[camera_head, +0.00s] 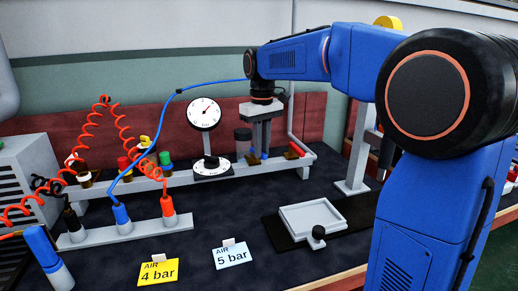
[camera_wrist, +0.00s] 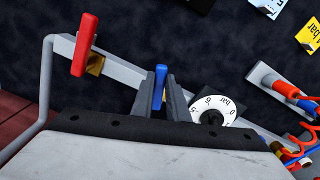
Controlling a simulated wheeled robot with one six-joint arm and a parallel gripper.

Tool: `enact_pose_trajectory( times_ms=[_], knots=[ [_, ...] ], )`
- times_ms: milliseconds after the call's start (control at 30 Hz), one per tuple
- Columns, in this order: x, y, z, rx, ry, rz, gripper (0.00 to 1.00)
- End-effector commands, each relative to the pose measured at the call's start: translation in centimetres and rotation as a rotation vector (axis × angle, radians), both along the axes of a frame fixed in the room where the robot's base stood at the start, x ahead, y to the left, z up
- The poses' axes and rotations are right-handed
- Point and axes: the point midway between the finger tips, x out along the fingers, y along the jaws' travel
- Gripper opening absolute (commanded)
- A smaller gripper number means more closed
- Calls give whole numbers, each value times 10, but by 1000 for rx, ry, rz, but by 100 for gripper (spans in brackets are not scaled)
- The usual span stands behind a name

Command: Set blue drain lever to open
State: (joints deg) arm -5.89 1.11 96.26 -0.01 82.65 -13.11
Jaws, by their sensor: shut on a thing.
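The blue drain lever (camera_wrist: 160,84) is a small blue handle at the white manifold bar. In the wrist view it stands between the two fingers of my gripper (camera_wrist: 160,100), which are closed on its sides. In the head view my gripper (camera_head: 261,152) points straight down at the right part of the bar, with a little blue (camera_head: 264,156) showing at its fingertips. The lever's base and any open or closed marking are hidden by the fingers.
A red lever (camera_wrist: 84,45) on a brass valve sits beside it, at the bar's end. A white dial (camera_wrist: 213,110) is close on the other side. A gauge (camera_head: 203,113) stands behind. Coiled red hoses (camera_head: 85,140) are further left. A grey tray (camera_head: 312,215) lies in front.

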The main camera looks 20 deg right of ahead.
Motion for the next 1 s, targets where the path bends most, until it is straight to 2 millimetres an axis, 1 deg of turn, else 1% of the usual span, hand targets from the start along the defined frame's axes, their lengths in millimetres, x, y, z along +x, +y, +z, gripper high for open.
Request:
enact_pose_trajectory(
  times_ms=[300, 500, 700, 1000],
  knots=[
    [7, -12, 0, 0, -1, 289, 0],
    [11, -18, 0, 1, -1, 442, 0],
    [15, -21, 0, 0, -1, 548, 0],
    [17, -23, 1, 0, -1, 622, 0]
  ],
)
